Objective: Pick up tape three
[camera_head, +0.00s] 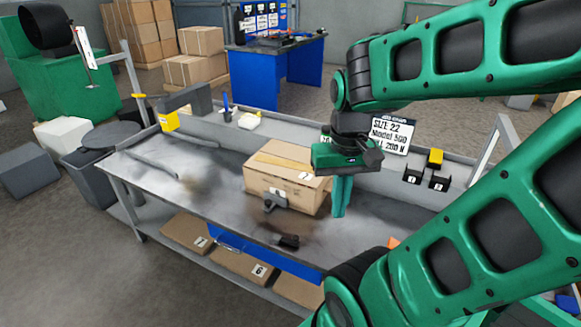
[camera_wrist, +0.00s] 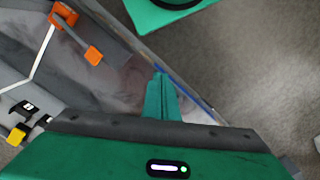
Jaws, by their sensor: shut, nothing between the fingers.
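My gripper (camera_head: 341,200) points down over the right part of the grey workbench (camera_head: 220,210), just right of a cardboard box. Its green fingers are closed together with nothing between them. They also show closed in the wrist view (camera_wrist: 161,95), near the bench edge. I cannot make out a number three, so I cannot tell which thing is tape three. A dark grey object with a pale label (camera_head: 274,200) lies in front of the box. A small black object (camera_head: 288,240) lies near the bench's front edge.
The cardboard box (camera_head: 285,175) stands mid-bench. Black bins (camera_head: 413,177) and a sign (camera_head: 391,132) stand at the back right. An orange-ended tool (camera_wrist: 93,54) lies on the bench in the wrist view. Numbered boxes (camera_head: 245,265) sit on the shelf below. The bench's left part is mostly clear.

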